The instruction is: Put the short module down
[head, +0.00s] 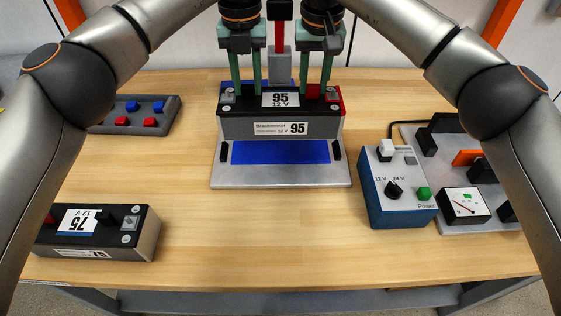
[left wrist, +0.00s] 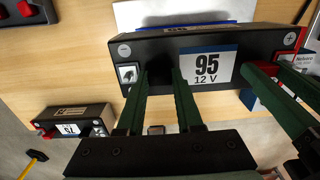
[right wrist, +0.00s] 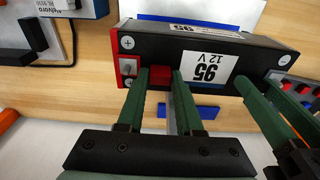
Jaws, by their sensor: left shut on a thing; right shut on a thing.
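A black module labelled 95, 12 V (head: 262,127) is held level by both my grippers over a light plate (head: 225,178) with a blue pad (head: 280,153). Any gap beneath it is hard to judge. My left gripper (head: 247,92) is shut on its black terminal post (left wrist: 160,76). My right gripper (head: 316,92) is shut on its red post (right wrist: 159,76). The pad's front part and two black side blocks show in front of the module. A second module labelled 75 (head: 143,243) lies on the table at front left; it also shows in the left wrist view (left wrist: 85,117).
A grey tray (head: 172,116) with red and blue pieces stands at back left. A blue tester box (head: 398,210) and a grey panel with a meter (head: 495,212) stand at right. The table (head: 250,235) in front of the plate is clear.

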